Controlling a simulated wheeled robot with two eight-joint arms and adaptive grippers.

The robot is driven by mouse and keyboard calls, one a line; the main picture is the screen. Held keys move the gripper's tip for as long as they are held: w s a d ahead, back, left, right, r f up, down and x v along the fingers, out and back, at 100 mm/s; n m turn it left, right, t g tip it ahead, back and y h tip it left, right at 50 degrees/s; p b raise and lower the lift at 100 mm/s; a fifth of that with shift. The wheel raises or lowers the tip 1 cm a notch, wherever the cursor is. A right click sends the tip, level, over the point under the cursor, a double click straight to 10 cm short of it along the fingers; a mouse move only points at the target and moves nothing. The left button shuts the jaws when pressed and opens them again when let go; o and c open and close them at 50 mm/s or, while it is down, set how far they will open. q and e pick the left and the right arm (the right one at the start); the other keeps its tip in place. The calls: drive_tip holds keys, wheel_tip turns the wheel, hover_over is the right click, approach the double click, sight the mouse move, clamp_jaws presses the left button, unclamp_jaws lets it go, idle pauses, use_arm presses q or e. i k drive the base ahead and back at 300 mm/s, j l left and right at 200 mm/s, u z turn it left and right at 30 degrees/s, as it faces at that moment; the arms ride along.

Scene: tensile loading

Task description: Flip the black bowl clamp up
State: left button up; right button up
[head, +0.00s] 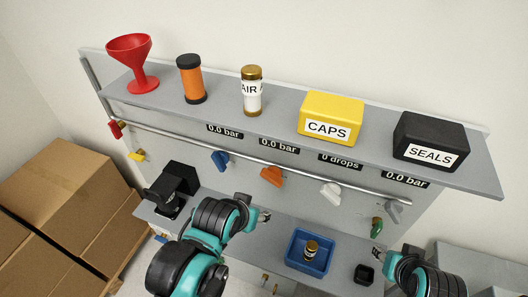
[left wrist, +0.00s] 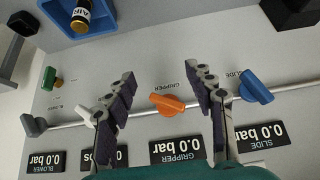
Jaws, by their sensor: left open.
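A black device (head: 167,190) with a block and a lower round part stands at the left end of the lower shelf in the head view. It may hold the black bowl clamp, but I cannot make out a separate clamp or its position. My left gripper (head: 264,215) is to the right of this device, apart from it, in front of the panel. In the left wrist view my left gripper (left wrist: 160,92) is open and empty, with the orange knob (left wrist: 168,104) behind the gap between its fingers. My right gripper (head: 376,254) shows only in small part at lower right.
A blue tray (head: 293,258) with a small brown-capped bottle (head: 311,250) and a small black cup (head: 365,274) are on the lower shelf. A rail and several coloured knobs cross the panel. The upper shelf (head: 280,122) overhangs. Cardboard boxes (head: 60,200) stand left.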

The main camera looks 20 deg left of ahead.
sight(164, 186)
drive_tip(key=u, duration=1.8)
drive_tip(key=i+j, duration=0.35)
drive_tip(key=i, duration=0.05)
